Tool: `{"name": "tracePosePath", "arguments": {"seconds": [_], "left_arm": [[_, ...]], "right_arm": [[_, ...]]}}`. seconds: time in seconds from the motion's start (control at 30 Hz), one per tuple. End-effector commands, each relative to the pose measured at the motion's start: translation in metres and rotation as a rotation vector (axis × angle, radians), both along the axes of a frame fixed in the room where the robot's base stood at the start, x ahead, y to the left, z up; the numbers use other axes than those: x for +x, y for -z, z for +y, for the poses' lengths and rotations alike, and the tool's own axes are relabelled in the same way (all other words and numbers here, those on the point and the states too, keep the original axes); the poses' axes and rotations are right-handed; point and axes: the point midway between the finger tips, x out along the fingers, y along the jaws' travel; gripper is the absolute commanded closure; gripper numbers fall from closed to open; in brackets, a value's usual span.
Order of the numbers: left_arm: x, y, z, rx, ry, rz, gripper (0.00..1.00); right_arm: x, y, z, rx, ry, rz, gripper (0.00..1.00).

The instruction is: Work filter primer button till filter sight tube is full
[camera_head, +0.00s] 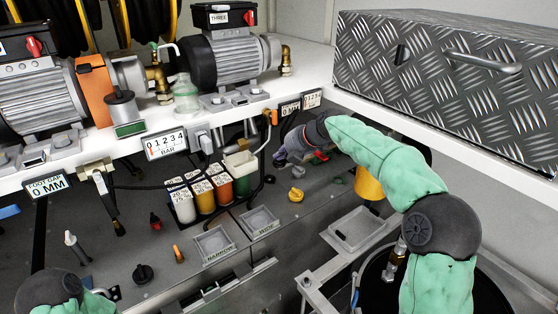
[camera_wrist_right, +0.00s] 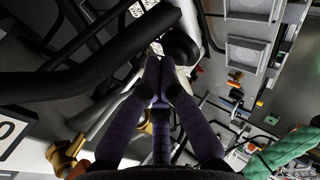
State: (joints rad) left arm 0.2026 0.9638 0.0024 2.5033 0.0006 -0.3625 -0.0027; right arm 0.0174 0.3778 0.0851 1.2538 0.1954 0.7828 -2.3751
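I cannot single out the filter primer button for certain. A clear jar (camera_head: 185,93) with a white bent pipe above it stands on the white shelf between the two motors; I cannot tell whether it is the filter sight tube, and no fill level is readable. My right gripper (camera_head: 281,158) is below the shelf edge, under the small number displays and left of its green-sleeved arm. In the right wrist view its dark purple fingers (camera_wrist_right: 160,62) meet at the tips, near a dark round part (camera_wrist_right: 181,46), with nothing visible between them. Contact cannot be told. My left gripper is out of view.
A checkered metal box (camera_head: 440,85) fills the right shelf. A BAR counter (camera_head: 166,143) and a foot gap display (camera_head: 46,185) hang on the shelf front. Below are several coloured bottles (camera_head: 204,197), small trays (camera_head: 214,245), knobs and hoses. A black drum stands beneath my right arm.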

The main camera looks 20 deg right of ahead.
Motion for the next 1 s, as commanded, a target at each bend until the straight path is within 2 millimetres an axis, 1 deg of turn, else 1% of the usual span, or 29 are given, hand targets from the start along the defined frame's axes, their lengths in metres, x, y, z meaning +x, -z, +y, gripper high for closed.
{"name": "tracePosePath", "arguments": {"seconds": [0.27, 0.67, 1.0], "left_arm": [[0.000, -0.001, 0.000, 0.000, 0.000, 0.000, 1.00], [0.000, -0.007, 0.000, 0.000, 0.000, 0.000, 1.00], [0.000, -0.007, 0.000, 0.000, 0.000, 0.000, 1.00]], "right_arm": [[0.000, 0.000, 0.000, 0.000, -0.001, 0.002, 1.00], [0.000, -0.018, 0.000, 0.000, 0.000, 0.000, 1.00], [0.000, -0.018, 0.000, 0.000, 0.000, 0.000, 1.00]]}}
